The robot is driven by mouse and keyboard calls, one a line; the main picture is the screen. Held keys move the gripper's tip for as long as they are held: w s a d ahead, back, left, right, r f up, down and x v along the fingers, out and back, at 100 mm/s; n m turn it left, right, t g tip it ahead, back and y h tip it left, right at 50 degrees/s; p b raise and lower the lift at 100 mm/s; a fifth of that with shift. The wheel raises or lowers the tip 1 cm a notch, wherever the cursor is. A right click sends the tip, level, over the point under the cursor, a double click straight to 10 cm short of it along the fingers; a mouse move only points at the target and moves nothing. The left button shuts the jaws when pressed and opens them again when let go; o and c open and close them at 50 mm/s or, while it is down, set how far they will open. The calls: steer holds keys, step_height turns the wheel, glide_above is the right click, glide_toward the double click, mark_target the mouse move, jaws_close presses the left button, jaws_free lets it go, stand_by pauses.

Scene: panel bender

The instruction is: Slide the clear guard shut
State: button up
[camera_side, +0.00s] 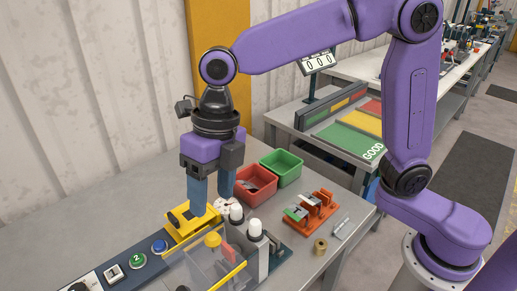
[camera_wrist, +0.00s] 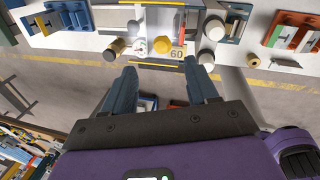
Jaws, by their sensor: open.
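The clear guard (camera_side: 230,277) is a see-through panel with a yellow edge at the front of the bender in the side view. A yellow knob (camera_side: 212,240) shows behind it. In the wrist view a yellow strip (camera_wrist: 155,66) lies near my fingertips; I cannot tell for sure that it is the guard's edge. My gripper (camera_side: 212,204) points down above the bender, behind the guard and beside a yellow block (camera_side: 180,219). Its two blue fingers are apart with nothing between them, as the wrist view (camera_wrist: 160,66) also shows. Any contact with the machine is unclear.
Two white-topped posts (camera_side: 255,230) stand right of my gripper. A red bin (camera_side: 255,184) and a green bin (camera_side: 282,166) sit behind. An orange rack (camera_side: 314,213) and a brass cylinder (camera_side: 320,246) are on the right. A button panel (camera_side: 136,260) runs along the front left.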

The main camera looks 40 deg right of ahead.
mark_target(211, 234)
steer(key=f, duration=0.3)
steer(key=a+f, duration=0.1)
steer(key=f, duration=0.5)
steer(key=shift+s+a, duration=0.2)
steer(key=shift+a, duration=0.1)
steer(key=a, duration=0.4)
steer(key=shift+f, duration=0.1)
steer(key=w+d+r, duration=0.1)
steer(key=d+r, duration=0.1)
steer(key=r, duration=0.6)
steer(key=d+r, duration=0.2)
steer(key=r, duration=0.7)
steer(key=w+d+f+m, duration=1)
steer(key=w+d+f, duration=0.1)
steer(key=w+d, duration=0.1)
steer(key=w+d+f+m, duration=0.2)
steer(key=d+f+m, duration=0.2)
steer(key=d, duration=0.4)
steer(key=w+d+f+m, duration=0.2)
steer(key=d+f+m, duration=0.3)
steer(key=d, duration=0.3)
steer(key=shift+w+d+f+m, duration=0.2)
steer(key=shift+f+m, duration=0.1)
steer(key=shift+m, duration=0.3)
